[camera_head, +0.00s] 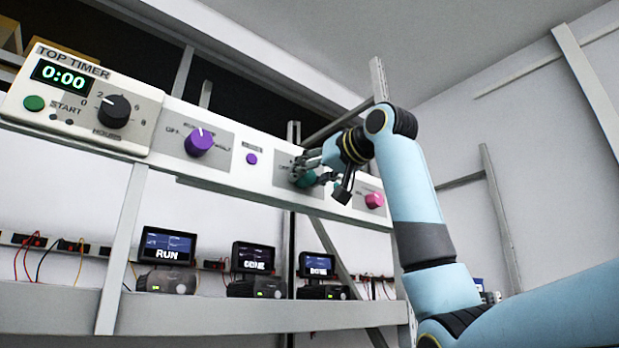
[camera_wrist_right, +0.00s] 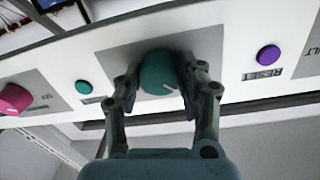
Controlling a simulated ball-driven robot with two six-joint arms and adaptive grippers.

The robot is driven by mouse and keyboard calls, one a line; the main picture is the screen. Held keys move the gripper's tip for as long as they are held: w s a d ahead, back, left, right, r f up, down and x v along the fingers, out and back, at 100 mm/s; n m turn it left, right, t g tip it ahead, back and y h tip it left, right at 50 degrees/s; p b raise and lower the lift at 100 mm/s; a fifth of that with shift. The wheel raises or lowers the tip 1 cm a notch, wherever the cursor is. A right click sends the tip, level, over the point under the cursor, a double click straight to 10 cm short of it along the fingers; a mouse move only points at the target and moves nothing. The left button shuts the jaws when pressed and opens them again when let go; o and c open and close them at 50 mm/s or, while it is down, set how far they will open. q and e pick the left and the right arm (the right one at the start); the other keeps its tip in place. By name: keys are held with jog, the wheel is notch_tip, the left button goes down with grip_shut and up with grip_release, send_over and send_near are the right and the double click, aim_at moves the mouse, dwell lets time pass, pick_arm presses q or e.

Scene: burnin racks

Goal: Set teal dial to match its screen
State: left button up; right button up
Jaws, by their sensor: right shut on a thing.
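The teal dial (camera_head: 307,181) sits on the long white panel, between a purple dial and a pink dial. My right gripper (camera_head: 304,172) is at it and covers much of it in the head view. In the wrist view, the fingers of my right gripper (camera_wrist_right: 160,84) are shut on both sides of the teal dial (camera_wrist_right: 157,70). A short white pointer line shows on the dial's face. Three screens stand on the shelf below: the left one (camera_head: 167,246) reads RUN, the middle one (camera_head: 253,258) appears to read DONE, and the right one (camera_head: 317,265) is too small to read surely.
A purple dial (camera_head: 199,142) and a pink dial (camera_head: 374,200) flank the teal one. A purple RESET button (camera_wrist_right: 268,55) and a teal button (camera_wrist_right: 83,87) are close to my fingers. The top timer (camera_head: 80,98) reads 0:00. A rack post (camera_head: 379,80) rises behind my right arm.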

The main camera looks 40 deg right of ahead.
jog(key=m+b, duration=0.1)
jog(key=m, duration=0.1)
jog(key=shift+m, duration=0.4)
jog(key=m+b, duration=0.1)
jog(key=m, duration=0.2)
jog(key=shift+b, duration=0.3)
jog(key=m+b, duration=0.2)
jog(key=m, duration=0.1)
jog(key=shift+m+y, duration=0.3)
jog(key=shift+m, duration=0.1)
jog(key=shift+m+b, duration=0.8)
jog(key=shift+m, duration=0.7)
jog(key=o, duration=1.1)
jog(key=shift+d, duration=0.1)
jog(key=shift+o, duration=0.2)
jog(key=shift+s, duration=0.1)
